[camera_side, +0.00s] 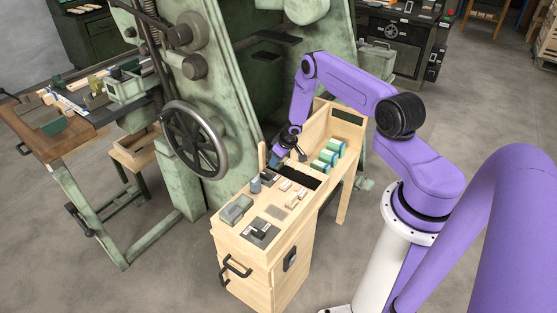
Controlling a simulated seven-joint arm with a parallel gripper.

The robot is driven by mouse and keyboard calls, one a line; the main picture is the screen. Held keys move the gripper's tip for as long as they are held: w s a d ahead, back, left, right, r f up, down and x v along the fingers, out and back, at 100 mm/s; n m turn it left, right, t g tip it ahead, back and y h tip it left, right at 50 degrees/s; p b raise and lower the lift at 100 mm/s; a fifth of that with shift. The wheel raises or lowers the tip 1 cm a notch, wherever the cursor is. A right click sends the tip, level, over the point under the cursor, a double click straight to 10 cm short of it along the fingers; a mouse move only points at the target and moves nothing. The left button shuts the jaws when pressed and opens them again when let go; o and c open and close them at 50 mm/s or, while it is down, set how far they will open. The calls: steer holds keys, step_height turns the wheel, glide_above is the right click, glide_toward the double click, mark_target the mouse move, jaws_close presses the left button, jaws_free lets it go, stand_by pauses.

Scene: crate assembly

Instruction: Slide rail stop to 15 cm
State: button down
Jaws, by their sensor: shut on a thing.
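My gripper (289,151) is over the middle of the wooden work cabinet (262,270), by its far edge and just behind the dark slot. It is shut on a small part, mostly hidden by the fingers and too small to identify. I cannot tell the rail stop or any scale marks apart at this size. A long dark slot or strip (300,176) runs across the cabinet top close to the gripper.
Several green, white and blue blocks (328,159) stand right of the gripper. A large green machine with a handwheel (194,140) stands close behind.

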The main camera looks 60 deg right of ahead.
mark_target(291, 173)
steer(key=shift+w, duration=0.25)
steer(key=c, duration=0.6)
jaws_free()
steer(key=shift+c, duration=0.2)
steer(key=shift+s, duration=0.1)
steer(key=v, duration=1.7)
steer(key=shift+r, duration=0.15)
steer(key=shift+s, duration=0.1)
